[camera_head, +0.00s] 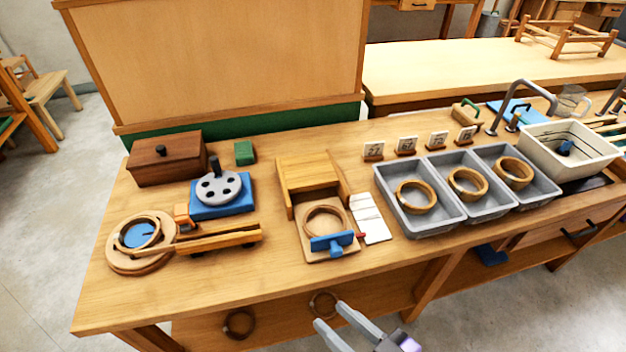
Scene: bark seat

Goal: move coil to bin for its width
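A tan ring-shaped coil (325,209) lies in a wooden fixture with a blue T-shaped piece at its front. Three grey bins stand in a row to its right: the left bin (436,227), the middle bin (489,205) and the right bin (546,187). Each holds a coil: left (431,205), middle (484,192), right (527,182). Another coil (157,240) sits on a round wooden stand at the left. Small number cards (406,146) stand behind the bins, too small to read surely. My gripper (329,313) is open and empty, in front of the bench's front edge.
A white tub (591,165) stands right of the bins, near a grey tap. A brown box (166,160) and a blue-based disc device (219,190) stand at the left. The bench's front left is clear.

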